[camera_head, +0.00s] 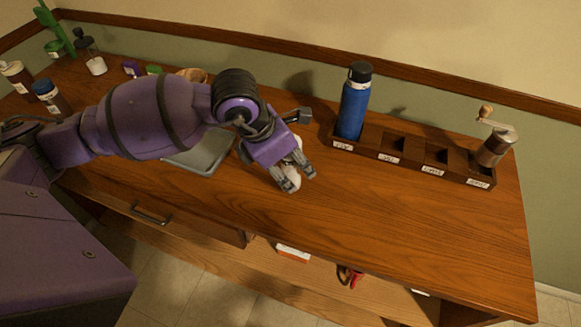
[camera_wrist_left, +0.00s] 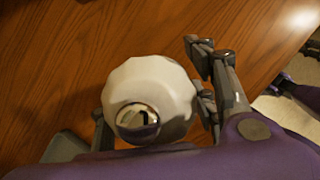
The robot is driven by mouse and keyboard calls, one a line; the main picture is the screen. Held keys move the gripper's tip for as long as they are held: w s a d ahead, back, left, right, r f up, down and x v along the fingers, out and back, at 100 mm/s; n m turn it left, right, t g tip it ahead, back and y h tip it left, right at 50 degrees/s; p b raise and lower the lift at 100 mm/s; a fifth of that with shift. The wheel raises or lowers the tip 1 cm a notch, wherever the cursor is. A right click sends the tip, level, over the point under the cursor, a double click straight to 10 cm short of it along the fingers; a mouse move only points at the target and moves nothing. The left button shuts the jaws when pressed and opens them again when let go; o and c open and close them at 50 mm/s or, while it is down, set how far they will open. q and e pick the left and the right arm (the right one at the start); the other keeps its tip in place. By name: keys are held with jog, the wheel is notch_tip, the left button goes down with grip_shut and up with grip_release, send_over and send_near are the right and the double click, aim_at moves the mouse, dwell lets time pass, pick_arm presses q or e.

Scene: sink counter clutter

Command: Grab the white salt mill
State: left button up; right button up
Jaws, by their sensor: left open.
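The white salt mill (camera_head: 293,180) stands on the wooden counter, mostly hidden behind my left gripper in the head view. In the left wrist view the mill (camera_wrist_left: 150,85) shows from above, with a faceted white body and a shiny metal knob. My left gripper (camera_head: 299,179) reaches down over it, with its fingers open. In the left wrist view one finger is left of the mill and the other is right of it, close to its side; I cannot tell whether they touch. My right gripper is not in view.
A dark rack (camera_head: 411,172) with labelled compartments stands to the right, holding a blue bottle (camera_head: 353,105) at its left end and a hand grinder (camera_head: 495,147) at its right. A grey tray (camera_head: 205,158) lies under my arm. The counter (camera_head: 400,240) in front is clear.

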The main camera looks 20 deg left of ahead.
pick_arm(q)
jog(key=shift+c, duration=0.7)
grip_shut()
